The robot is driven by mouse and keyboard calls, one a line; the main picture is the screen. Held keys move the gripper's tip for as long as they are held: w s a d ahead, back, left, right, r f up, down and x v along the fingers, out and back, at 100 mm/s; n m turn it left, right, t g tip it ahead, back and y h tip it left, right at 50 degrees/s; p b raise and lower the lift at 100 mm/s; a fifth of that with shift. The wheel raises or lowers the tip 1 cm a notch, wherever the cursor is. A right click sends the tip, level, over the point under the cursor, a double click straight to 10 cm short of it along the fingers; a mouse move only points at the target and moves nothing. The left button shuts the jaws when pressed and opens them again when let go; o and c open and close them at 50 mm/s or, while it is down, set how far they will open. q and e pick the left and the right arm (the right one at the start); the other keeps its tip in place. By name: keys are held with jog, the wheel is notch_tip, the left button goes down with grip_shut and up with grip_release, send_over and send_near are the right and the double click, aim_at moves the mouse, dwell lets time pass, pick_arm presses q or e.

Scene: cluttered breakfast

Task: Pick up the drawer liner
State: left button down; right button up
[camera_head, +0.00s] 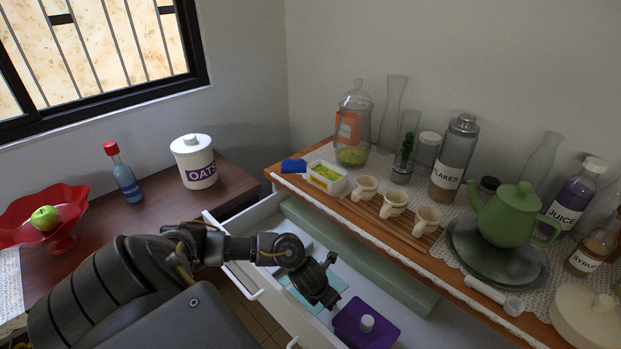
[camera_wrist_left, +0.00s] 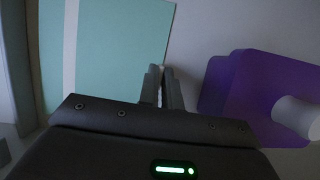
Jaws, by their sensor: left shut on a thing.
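A flat teal sheet with a pale stripe, which looks like the drawer liner (camera_head: 309,290), lies in the open white drawer. In the left wrist view the liner (camera_wrist_left: 120,45) fills the upper left. My left gripper (camera_head: 330,298) reaches down into the drawer at the liner's right edge. In the left wrist view its fingers (camera_wrist_left: 165,72) are close together at that edge, shut on the liner; the exact grip is hard to see. The arm hides part of the sheet in the head view. My right gripper is not in view.
A purple box with a white knob (camera_head: 365,326) stands close to the right of the gripper. A long green roll or bar (camera_head: 360,262) lies along the drawer's back. The drawer front (camera_head: 240,270) is nearby. The crowded wooden counter (camera_head: 325,200) rises behind, with cups and a green teapot (camera_head: 508,216).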

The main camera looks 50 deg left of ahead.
aim_at(337, 283)
pick_arm(q)
jog(key=shift+r+p, duration=0.4)
jog(key=shift+r, duration=0.05)
jog(key=shift+r+p, duration=0.4)
jog(key=shift+r, duration=0.05)
jog(key=w, duration=0.4)
jog(key=shift+w+b, duration=0.2)
jog(key=shift+b, duration=0.2)
notch_tip(337, 283, up, 13)
jog(key=p, duration=1.2)
jog(key=shift+s+r, duration=0.15)
jog(key=shift+s, duration=0.05)
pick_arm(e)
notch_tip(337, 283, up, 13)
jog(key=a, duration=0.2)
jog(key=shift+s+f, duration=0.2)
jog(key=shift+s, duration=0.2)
